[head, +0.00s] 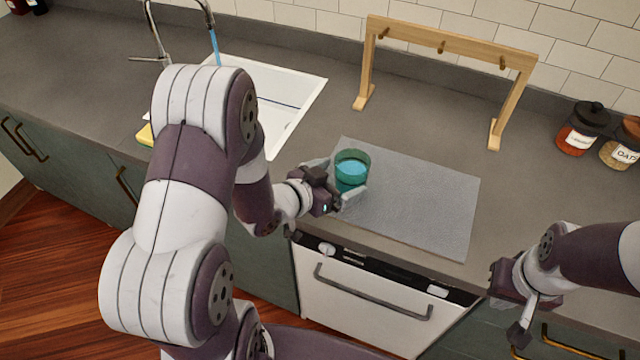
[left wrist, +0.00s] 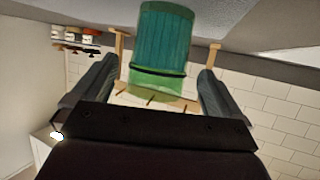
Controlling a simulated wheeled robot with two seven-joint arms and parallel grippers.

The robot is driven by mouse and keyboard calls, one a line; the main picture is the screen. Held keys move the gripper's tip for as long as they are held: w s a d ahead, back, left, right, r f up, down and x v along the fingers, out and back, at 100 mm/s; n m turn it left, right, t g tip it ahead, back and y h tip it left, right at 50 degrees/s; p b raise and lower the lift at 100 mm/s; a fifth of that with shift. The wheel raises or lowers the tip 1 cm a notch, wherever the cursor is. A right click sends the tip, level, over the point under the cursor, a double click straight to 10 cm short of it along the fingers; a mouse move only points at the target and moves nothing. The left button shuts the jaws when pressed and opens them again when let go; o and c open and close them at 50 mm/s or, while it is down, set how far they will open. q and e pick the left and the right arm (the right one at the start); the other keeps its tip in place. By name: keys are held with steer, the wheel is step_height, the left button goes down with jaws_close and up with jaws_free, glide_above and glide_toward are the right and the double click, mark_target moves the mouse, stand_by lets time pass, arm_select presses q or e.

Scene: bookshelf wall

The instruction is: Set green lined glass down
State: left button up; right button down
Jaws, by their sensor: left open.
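The green lined glass (head: 351,168) stands upright on the grey mat (head: 425,205), near the mat's left edge. My left gripper (head: 340,187) is at the glass from the left, with a finger on either side of it. In the left wrist view, the green glass (left wrist: 160,45) appears upside down between the spread fingers of my left gripper (left wrist: 157,80), with gaps beside it. The lower front of the glass is partly hidden by a finger in the head view. My right gripper (head: 519,305) is empty at the counter's front edge, far right of the glass.
A wooden rack with pegs (head: 450,38) stands behind the mat. A white sink (head: 290,100) is at the back left. Lidded jars (head: 583,130) stand at the far right. The mat right of the glass is bare. A white dishwasher front (head: 370,300) is below the counter.

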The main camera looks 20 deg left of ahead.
arm_select(q)
steer(key=s+a+g+y, duration=0.1)
steer(key=s+a, duration=0.1)
steer(key=s+a+g+y, duration=0.1)
steer(key=a, duration=0.1)
steer(key=s+a+r+n+g+y, duration=0.1)
steer(key=s+a+y, duration=0.1)
steer(key=shift+s+a, duration=0.1)
steer(key=shift+s, duration=0.25)
steer(key=shift+s+a+f+n+g+y, duration=0.1)
steer(key=shift+s+a+n+g+y, duration=0.1)
steer(key=shift+s+n+g+y, duration=0.3)
steer(key=shift+s+a+n+g+y, duration=0.15)
steer(key=shift+g+y, duration=0.15)
steer(key=shift+g, duration=0.4)
steer(key=s+d+r+n+g, duration=0.1)
steer(key=s+d+g, duration=0.3)
steer(key=s, duration=0.4)
steer(key=shift+d+r+n+g, duration=0.3)
steer(key=shift+n+g, duration=0.35)
steer(key=shift+g, duration=0.15)
steer(key=shift+w, duration=0.1)
